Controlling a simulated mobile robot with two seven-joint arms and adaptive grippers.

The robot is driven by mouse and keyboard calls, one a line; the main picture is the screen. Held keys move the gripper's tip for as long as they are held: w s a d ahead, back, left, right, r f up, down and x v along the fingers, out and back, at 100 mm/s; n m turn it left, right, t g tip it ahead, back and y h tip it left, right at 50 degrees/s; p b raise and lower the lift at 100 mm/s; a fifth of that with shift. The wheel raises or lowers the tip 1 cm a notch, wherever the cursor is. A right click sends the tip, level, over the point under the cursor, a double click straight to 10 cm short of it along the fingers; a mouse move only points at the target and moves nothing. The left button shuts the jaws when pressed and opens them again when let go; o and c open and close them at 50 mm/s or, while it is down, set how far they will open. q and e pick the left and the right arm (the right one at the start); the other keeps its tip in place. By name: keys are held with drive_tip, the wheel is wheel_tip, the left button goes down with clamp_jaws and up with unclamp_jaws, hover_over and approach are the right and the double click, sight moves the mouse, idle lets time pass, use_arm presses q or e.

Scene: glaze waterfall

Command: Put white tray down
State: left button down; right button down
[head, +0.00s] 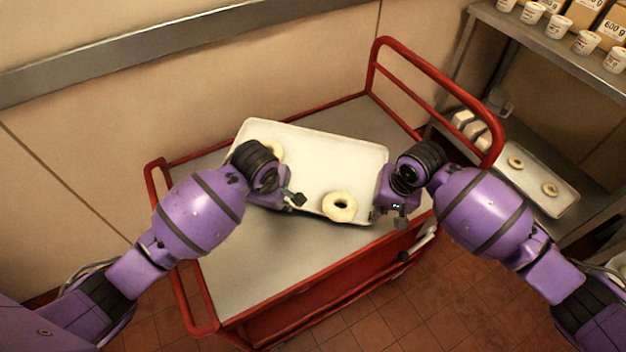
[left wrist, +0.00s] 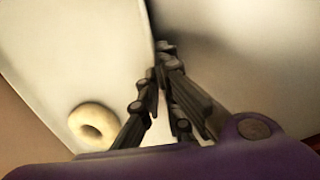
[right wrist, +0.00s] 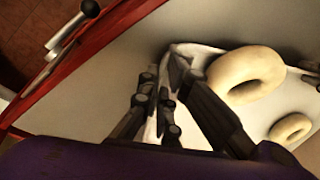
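The white tray (head: 315,160) is over the grey top of the red cart, with a pale doughnut (head: 329,208) near its front edge and another (head: 273,149), partly hidden by my left arm, towards its left end. My left gripper (head: 297,200) is at the tray's front edge; in the left wrist view its fingers (left wrist: 160,65) close on the rim of the tray (left wrist: 90,50). My right gripper (head: 388,217) is at the right front corner; in the right wrist view its fingers (right wrist: 165,75) pinch the white rim. A shadow lies under the front edge; the exact gap to the cart is unclear.
The cart top (head: 250,265) is bare in front of the tray. The cart's red rail (head: 440,80) rises at the right end. A metal shelf (head: 555,50) at the right holds cups and boxes, with another tray (head: 540,175) of doughnuts lower down. A wall stands behind.

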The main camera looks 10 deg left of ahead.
use_arm(q)
drive_tip(key=shift+a, duration=0.1)
use_arm(e)
drive_tip(key=shift+d, duration=0.1)
use_arm(q)
drive_tip(key=c, duration=2)
unclamp_jaws()
use_arm(e)
drive_tip(key=c, duration=2)
unclamp_jaws()
use_arm(q)
drive_tip(key=v, duration=1.2)
drive_tip(key=shift+s, duration=0.1)
use_arm(e)
drive_tip(key=v, duration=1.2)
use_arm(q)
drive_tip(key=shift+f, duration=0.1)
use_arm(e)
drive_tip(key=shift+f, duration=0.1)
